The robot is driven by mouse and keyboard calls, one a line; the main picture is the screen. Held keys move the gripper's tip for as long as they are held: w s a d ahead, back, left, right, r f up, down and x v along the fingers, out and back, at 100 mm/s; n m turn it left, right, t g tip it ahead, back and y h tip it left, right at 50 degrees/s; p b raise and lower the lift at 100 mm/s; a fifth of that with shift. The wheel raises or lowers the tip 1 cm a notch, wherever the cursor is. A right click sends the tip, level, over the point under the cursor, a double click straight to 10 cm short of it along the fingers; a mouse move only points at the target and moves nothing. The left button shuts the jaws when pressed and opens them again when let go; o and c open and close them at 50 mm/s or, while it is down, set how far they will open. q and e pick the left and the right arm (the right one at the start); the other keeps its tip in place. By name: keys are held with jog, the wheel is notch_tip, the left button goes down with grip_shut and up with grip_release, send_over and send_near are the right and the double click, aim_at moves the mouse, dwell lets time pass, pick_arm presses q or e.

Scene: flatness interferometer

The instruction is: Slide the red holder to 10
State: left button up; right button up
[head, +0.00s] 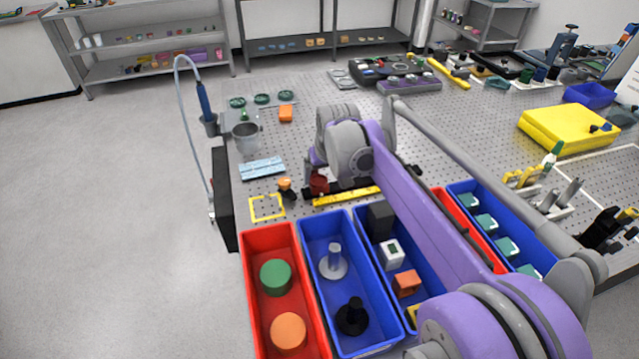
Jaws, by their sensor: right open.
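The red holder (318,183) is a small dark red block at the left end of a yellow strip with dark marks (347,196), which looks like a scale. The numbers on the strip are too small to read. My right arm reaches in from the lower right, and its wrist hangs just above and behind the strip. My right gripper (316,168) is open, close to the red holder; its fingers are mostly hidden and I cannot tell whether they touch it. My left gripper is not in view.
A black piece with an orange top (285,186) stands just left of the red holder. A yellow square outline (267,207) lies farther left. Red (254,264) and blue bins (311,245) line the front.

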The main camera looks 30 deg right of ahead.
aim_at(320, 185)
jog(key=x, duration=0.5)
jog(key=shift+w, duration=0.1)
grip_shut()
dwell(0.3)
